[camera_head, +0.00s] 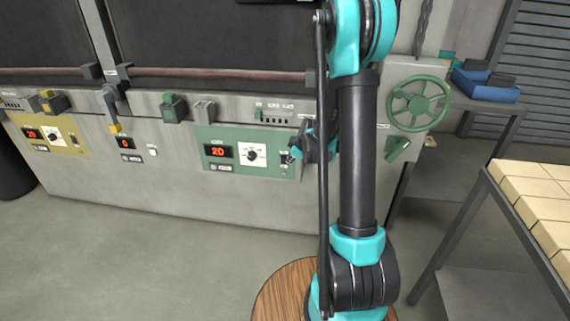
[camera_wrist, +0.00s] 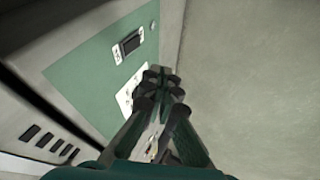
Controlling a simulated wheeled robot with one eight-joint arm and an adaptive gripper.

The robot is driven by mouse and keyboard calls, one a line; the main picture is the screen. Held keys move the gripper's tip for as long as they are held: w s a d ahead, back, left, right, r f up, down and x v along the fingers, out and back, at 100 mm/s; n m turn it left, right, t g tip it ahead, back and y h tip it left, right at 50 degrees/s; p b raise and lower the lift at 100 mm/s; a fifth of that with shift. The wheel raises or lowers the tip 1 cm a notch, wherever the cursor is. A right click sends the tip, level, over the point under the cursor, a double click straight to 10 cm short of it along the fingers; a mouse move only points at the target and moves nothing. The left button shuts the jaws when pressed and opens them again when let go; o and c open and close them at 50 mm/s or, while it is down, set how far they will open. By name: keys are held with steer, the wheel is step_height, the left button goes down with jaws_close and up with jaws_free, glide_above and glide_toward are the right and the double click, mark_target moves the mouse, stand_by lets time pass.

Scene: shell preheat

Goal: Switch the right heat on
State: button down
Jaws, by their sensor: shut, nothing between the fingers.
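The green panel (camera_head: 232,172) on the machine front carries a red display reading 20 (camera_head: 218,151) and a dial on a white plate (camera_head: 252,155). A small dark switch (camera_head: 285,159) sits at the panel's right end, partly hidden by my gripper (camera_head: 297,153). In the wrist view the green panel (camera_wrist: 85,75) is seen at a slant, with a dark part on a white mount (camera_wrist: 130,44). My gripper (camera_wrist: 160,77) is shut and empty. Its tips overlap a white plate (camera_wrist: 126,97); I cannot tell whether they touch it. The switch's position is unclear.
A yellow panel (camera_head: 70,148) with its own display is at the left. A green handwheel (camera_head: 418,103) is right of my arm. A table with pale blocks (camera_head: 535,195) stands at the right, and a round wooden top (camera_head: 275,298) below.

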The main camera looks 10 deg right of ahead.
mark_target(285, 163)
steer(key=x, duration=0.4)
steer(key=w+d+x, duration=0.1)
steer(key=x, duration=0.2)
steer(key=w+r+x, duration=0.1)
steer(key=x, duration=0.3)
steer(key=shift+w+d+f, duration=0.1)
steer(key=shift+w+f, duration=0.05)
steer(key=shift+f, duration=0.15)
steer(key=shift+w+d, duration=0.15)
steer(key=shift+w, duration=0.3)
